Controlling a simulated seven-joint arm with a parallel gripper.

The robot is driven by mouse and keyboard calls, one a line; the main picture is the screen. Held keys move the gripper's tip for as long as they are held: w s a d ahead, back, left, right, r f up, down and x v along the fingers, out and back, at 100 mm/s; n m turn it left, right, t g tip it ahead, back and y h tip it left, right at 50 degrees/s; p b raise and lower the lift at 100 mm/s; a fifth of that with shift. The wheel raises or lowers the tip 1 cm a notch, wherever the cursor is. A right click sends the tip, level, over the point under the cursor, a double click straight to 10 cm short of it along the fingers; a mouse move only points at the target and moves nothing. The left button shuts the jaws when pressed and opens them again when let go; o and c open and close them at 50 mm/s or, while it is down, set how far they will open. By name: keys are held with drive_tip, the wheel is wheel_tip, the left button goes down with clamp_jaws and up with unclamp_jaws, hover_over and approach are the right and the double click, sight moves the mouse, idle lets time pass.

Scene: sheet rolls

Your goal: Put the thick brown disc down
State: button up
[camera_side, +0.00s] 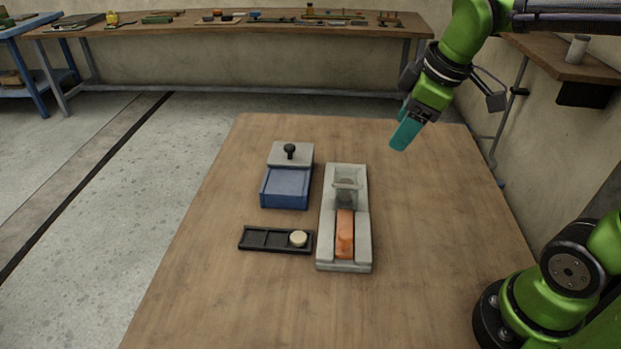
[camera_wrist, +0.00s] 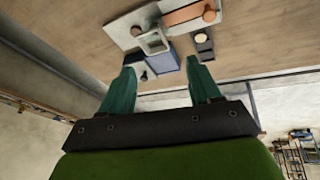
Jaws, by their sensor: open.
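My gripper (camera_side: 405,135) hangs in the air above the far right part of the table, away from all the objects. Its teal fingers stand apart with nothing between them in the wrist view (camera_wrist: 161,68). A pale cream disc (camera_side: 298,238) lies in the right-hand compartment of a black tray (camera_side: 256,238); it also shows in the wrist view (camera_wrist: 201,37). The tray's other compartments look empty. I see no disc that is clearly brown. The inside of the grey fixture's upright holder (camera_side: 346,188) is dark, and I cannot tell what it holds.
The grey fixture (camera_side: 329,225) has an orange slider (camera_side: 345,235) in its channel. Left of it stands a blue box (camera_side: 285,188) with a grey block and black knob (camera_side: 290,150) behind. The wooden table (camera_side: 430,240) is clear on the right and in front.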

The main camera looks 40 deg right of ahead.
drive_tip(key=s+f+m+t+y, duration=0.1)
drive_tip(key=s+m+t, duration=0.1)
drive_tip(key=s+m, duration=0.4)
drive_tip(key=shift+a+f+m, duration=0.15)
drive_tip(key=shift+a+m, duration=0.05)
drive_tip(key=shift+m, duration=0.8)
drive_tip(key=shift+o, duration=0.6)
drive_tip(key=shift+s+a+f+m+t+y, duration=0.1)
drive_tip(key=shift+s+f+m+t+y, duration=0.15)
drive_tip(key=shift+m, duration=0.3)
drive_tip(key=shift+s+f+m+t+y, duration=0.15)
drive_tip(key=shift+s+m+t, duration=0.15)
drive_tip(key=shift+m, duration=0.25)
drive_tip(key=shift+r, duration=0.1)
